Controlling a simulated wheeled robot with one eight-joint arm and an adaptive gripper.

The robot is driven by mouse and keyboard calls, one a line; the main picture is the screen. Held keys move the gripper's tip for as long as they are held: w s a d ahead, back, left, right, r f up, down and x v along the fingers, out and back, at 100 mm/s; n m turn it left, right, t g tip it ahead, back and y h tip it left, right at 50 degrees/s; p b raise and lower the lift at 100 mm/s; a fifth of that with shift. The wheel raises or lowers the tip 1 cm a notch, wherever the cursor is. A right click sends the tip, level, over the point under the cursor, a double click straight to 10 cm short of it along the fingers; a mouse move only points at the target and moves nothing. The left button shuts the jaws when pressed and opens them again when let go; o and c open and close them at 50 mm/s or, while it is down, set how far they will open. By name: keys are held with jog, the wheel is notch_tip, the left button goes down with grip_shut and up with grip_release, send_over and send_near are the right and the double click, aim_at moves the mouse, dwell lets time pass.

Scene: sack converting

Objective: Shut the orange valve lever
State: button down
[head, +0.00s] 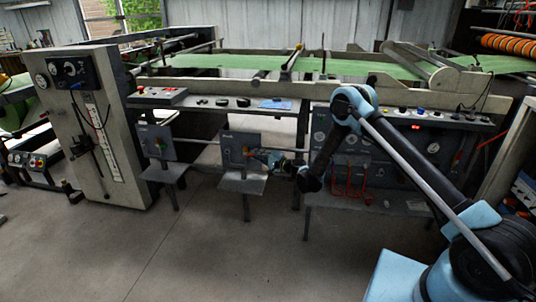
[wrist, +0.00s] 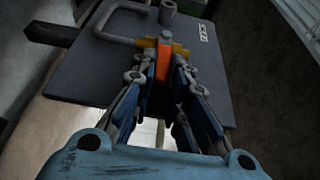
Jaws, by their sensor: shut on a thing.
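The orange valve lever (wrist: 164,58) shows in the wrist view, in front of a dark grey panel (wrist: 110,65) with a yellow-orange piece behind the lever and a grey pipe at the top. My gripper (wrist: 164,72) has its two fingers closed on either side of the lever, gripping it. In the head view, my gripper (head: 262,156) reaches leftward to the right-hand grey panel stand (head: 234,143). The lever is small there and partly hidden by the gripper, so its angle is hard to read.
A similar panel stand (head: 154,140) stands to the left, with a small coloured fitting on it. A long machine bench with a control box (head: 158,95) runs behind. A panel with red cables (head: 352,180) is to the right. The floor (head: 190,255) in front is clear.

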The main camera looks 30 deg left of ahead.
jog(key=shift+s+a+f, duration=0.1)
jog(key=shift+s+a, duration=0.1)
jog(key=shift+s, duration=0.35)
jog(key=c, duration=1.6)
grip_release()
jog(key=shift+o, duration=0.2)
jog(key=shift+w, duration=0.15)
jog(key=d, duration=0.7)
jog(key=shift+d, duration=0.3)
jog(key=shift+f, duration=0.1)
